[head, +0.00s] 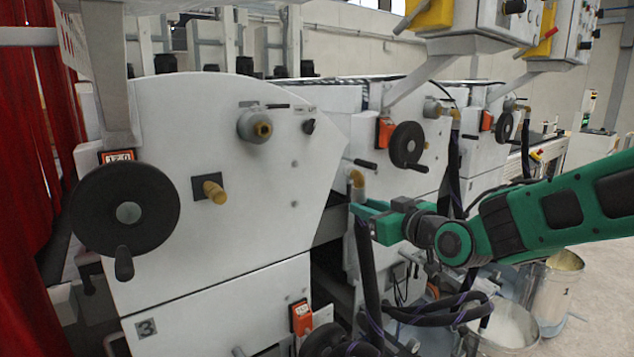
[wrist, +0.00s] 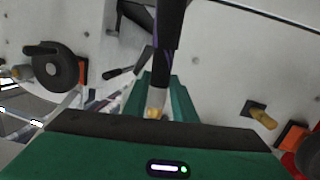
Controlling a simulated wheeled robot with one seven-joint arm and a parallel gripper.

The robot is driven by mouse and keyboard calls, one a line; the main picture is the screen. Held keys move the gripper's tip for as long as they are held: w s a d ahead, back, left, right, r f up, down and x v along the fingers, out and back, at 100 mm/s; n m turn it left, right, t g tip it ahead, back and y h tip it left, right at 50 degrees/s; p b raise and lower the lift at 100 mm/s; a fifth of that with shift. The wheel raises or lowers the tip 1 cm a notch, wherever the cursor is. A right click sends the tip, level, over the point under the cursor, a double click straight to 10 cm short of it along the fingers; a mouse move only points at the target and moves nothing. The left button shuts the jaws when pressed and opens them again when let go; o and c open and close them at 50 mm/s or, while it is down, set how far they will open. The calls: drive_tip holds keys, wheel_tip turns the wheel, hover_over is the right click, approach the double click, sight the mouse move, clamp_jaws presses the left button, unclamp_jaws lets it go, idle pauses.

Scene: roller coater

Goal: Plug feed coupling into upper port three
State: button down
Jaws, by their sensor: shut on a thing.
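My gripper (head: 362,208) is shut on the feed coupling (head: 357,180), a pale piece with a brass end. In the wrist view the coupling (wrist: 156,103) sits between the green fingers (wrist: 160,98), and its dark hose (wrist: 168,40) runs away from it. In the head view the hose (head: 367,265) hangs below the gripper. The unit marked 3 (head: 146,327) has an upper port (head: 254,126), a grey round fitting with a brass centre. My gripper is right of and below this port, well apart from it.
A brass stub on a dark plate (head: 212,190) sits below the port; it also shows in the wrist view (wrist: 262,117). A large black handwheel (head: 125,214) is at left. Another handwheel (head: 407,146) is behind my gripper. Coiled hoses (head: 440,312) and buckets (head: 556,285) stand below right.

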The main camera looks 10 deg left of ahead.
drive_tip(key=s+a+r+n+g+y, duration=0.1)
drive_tip(key=s+a+r+n+g, duration=0.1)
drive_tip(key=s+a+r, duration=0.2)
drive_tip(key=s+a+r+n+g+y, duration=0.2)
drive_tip(key=s+r, duration=0.4)
drive_tip(key=s, duration=0.5)
drive_tip(key=shift+a+r, duration=0.4)
drive_tip(key=shift+a, duration=0.5)
drive_tip(key=shift+w+r+x, duration=0.1)
drive_tip(key=shift+r+x, duration=0.05)
drive_tip(key=shift+x, duration=0.8)
drive_tip(key=shift+w+r+x, duration=0.15)
drive_tip(key=shift+x, duration=0.75)
drive_tip(key=shift+w+r+x, duration=0.1)
drive_tip(key=shift+r+x, duration=0.05)
drive_tip(key=shift+x, duration=0.8)
drive_tip(key=shift+x, duration=1.15)
drive_tip(key=shift+w+d+r, duration=0.1)
drive_tip(key=shift+w+r, duration=0.05)
drive_tip(key=shift+r, duration=0.1)
drive_tip(key=c, duration=1.4)
unclamp_jaws()
